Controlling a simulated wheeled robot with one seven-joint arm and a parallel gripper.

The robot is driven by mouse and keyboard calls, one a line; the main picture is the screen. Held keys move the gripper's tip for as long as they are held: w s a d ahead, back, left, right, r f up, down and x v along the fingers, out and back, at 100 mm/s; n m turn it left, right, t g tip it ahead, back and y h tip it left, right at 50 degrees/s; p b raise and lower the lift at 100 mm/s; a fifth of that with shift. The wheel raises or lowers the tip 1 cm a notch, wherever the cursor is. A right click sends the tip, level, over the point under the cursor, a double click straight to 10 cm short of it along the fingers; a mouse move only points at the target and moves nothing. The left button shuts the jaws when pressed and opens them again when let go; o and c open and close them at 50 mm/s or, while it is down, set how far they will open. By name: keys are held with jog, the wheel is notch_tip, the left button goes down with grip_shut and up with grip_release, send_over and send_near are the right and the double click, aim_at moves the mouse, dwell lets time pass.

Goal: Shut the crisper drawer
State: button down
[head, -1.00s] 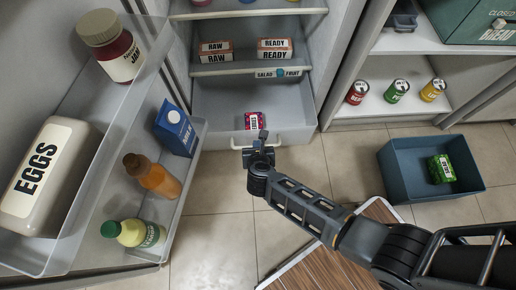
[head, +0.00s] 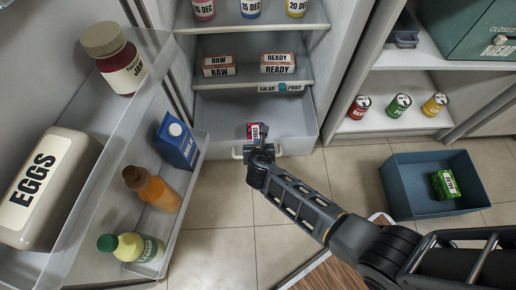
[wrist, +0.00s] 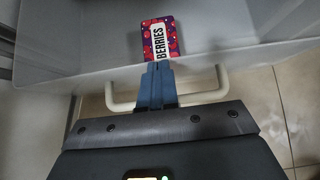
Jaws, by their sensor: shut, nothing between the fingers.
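The crisper drawer (head: 300,143) is a translucent grey bin low in the fridge, pulled partly out. Its white handle (head: 237,153) is on the front; it also shows in the wrist view (wrist: 118,102). A red and purple berries carton (head: 252,129) lies inside, partly hidden by my gripper; it shows in the wrist view (wrist: 158,38). My gripper (head: 262,147) is shut and empty at the middle of the drawer front. In the wrist view its blue fingers (wrist: 158,72) lie across the handle line with tips at the front panel; contact is hard to confirm.
The open fridge door (head: 100,185) with eggs, jam and bottles stands close on the left. A blue bin (head: 405,200) with a green box sits on the floor at right. A shelf with several cans (head: 398,105) is behind it.

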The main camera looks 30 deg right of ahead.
jog(key=w+d+b, duration=0.2)
jog(key=w+d, duration=0.2)
jog(key=w, duration=0.3)
jog(key=w+d+b, duration=0.1)
jog(key=w+d, duration=0.3)
jog(key=w, duration=0.4)
jog(key=shift+d+b, duration=0.35)
